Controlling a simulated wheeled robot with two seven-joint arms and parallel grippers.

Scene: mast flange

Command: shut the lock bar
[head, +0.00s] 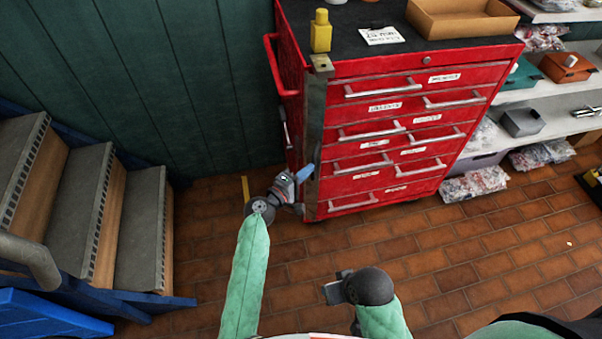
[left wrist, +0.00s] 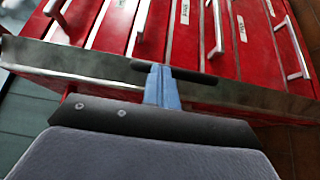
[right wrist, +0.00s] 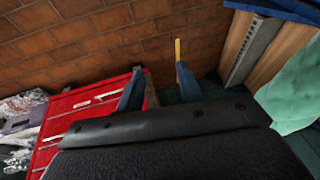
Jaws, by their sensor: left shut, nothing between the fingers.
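The lock bar (head: 312,115) is a tall grey metal strip along the left front edge of the red tool cabinet (head: 345,68). I cannot tell how far it stands from the drawer fronts. In the left wrist view the bar (left wrist: 80,62) crosses the picture, with a dark handle (left wrist: 192,75) on it. My left gripper (head: 305,172) is shut and empty, its blue fingertips (left wrist: 164,84) at the bar by the handle; contact is unclear. My right gripper (head: 332,292) is low in front of the cabinet; its fingers stand apart, empty, in the right wrist view (right wrist: 158,92).
A yellow bottle (head: 321,32), a label card (head: 380,36) and a cardboard box (head: 460,18) are on the cabinet top. Steps (head: 88,215) stand left, shelves (head: 550,85) right. The brick floor (head: 450,250) before the cabinet is clear.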

